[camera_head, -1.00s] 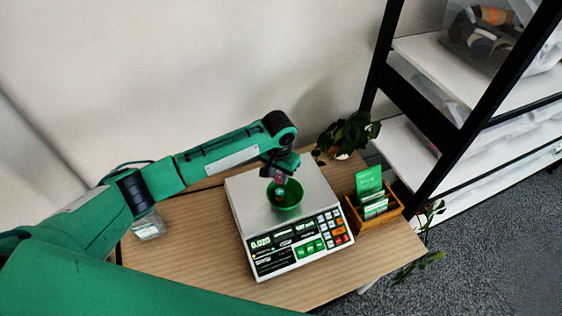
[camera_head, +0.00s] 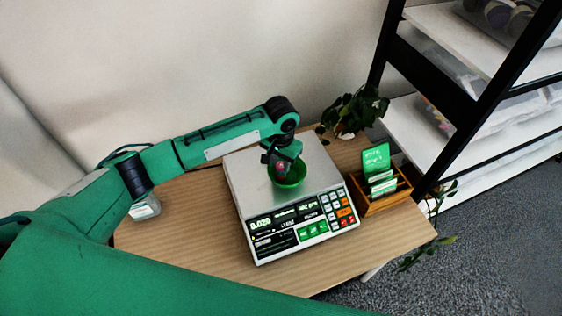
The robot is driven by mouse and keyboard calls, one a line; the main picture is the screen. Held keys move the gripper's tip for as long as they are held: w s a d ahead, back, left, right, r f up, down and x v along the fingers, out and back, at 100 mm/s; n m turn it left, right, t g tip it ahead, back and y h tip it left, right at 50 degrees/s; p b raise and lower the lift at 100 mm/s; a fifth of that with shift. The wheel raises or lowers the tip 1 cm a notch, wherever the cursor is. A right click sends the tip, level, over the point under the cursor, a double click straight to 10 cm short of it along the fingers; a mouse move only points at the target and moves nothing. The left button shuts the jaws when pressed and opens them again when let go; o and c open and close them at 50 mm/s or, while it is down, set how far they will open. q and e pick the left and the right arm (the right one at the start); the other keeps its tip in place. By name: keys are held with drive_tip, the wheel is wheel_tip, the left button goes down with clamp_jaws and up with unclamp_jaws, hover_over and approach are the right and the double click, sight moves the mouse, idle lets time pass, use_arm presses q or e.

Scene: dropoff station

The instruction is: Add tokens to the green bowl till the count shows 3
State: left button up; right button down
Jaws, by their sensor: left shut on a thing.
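The green bowl (camera_head: 292,180) stands on the steel pan (camera_head: 245,190) of a counting scale. My left gripper (camera_head: 281,165) is over the bowl, pointing down, with its fingertips at or just inside the rim. It is shut on a small reddish token (camera_head: 281,169), mostly hidden by the fingers. The gripper covers part of the bowl, so I cannot tell what lies inside. The scale's lit displays (camera_head: 262,223) are too small and blurred to read surely. My right gripper is not in view.
A wooden box with green cards (camera_head: 381,192) stands right of the scale. A potted plant (camera_head: 352,110) is behind it. A clear jar (camera_head: 145,208) stands at the table's left, partly behind my left arm. The wooden table (camera_head: 190,245) is bare in front. A black-framed shelf (camera_head: 430,75) rises at right.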

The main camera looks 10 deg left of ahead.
sight(281, 165)
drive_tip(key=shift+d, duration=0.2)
use_arm(q)
drive_tip(key=o, duration=1)
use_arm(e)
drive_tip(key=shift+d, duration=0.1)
use_arm(q)
wheel_tip(281, 165, up, 14)
drive_tip(key=b, duration=0.2)
drive_tip(key=shift+b, duration=0.3)
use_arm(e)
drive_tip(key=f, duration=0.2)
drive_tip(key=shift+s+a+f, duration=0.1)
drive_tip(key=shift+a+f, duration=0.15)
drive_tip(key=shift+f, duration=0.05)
use_arm(q)
drive_tip(key=shift+f, duration=0.1)
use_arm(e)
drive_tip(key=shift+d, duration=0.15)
